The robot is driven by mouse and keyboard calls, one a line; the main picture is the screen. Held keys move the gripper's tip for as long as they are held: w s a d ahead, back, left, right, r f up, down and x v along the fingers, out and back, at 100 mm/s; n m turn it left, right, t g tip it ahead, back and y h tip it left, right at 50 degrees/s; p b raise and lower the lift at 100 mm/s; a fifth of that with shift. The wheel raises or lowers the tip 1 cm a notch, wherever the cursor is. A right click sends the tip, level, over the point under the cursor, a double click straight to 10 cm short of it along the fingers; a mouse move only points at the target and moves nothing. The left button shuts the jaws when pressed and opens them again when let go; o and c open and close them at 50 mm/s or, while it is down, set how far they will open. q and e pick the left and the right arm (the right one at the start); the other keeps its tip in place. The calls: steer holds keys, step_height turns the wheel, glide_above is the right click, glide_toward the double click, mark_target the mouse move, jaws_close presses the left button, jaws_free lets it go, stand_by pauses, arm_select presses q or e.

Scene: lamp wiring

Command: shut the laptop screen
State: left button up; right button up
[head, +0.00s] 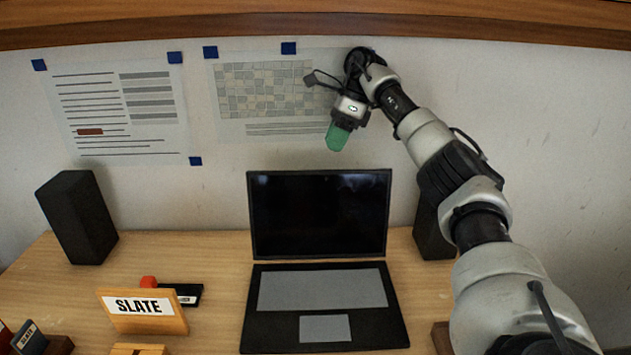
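The black laptop (326,306) stands open on the desk, with its grey keyboard and touchpad showing. Its dark screen (320,213) is raised and leans slightly back, facing me. My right gripper (338,138) has a green tip pointing down and shows above the top edge of the screen, with a visible gap between them. Its fingers overlap in this view, so whether they are open or shut does not show. My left gripper is out of view.
Black speakers stand left (76,217) and right (432,228) of the laptop, the right one partly behind my arm. A SLATE sign (143,309) and small items are at left. A wooden shelf (300,27) runs overhead.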

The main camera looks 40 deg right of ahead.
mark_target(321, 183)
steer(key=x, duration=0.3)
steer(key=p+x, duration=0.1)
steer(key=x, duration=0.5)
steer(key=shift+s+a+r+p, duration=0.1)
steer(key=shift+s+p, duration=0.15)
steer(key=shift+p, duration=0.15)
steer(key=shift+s+a, duration=0.1)
jaws_close()
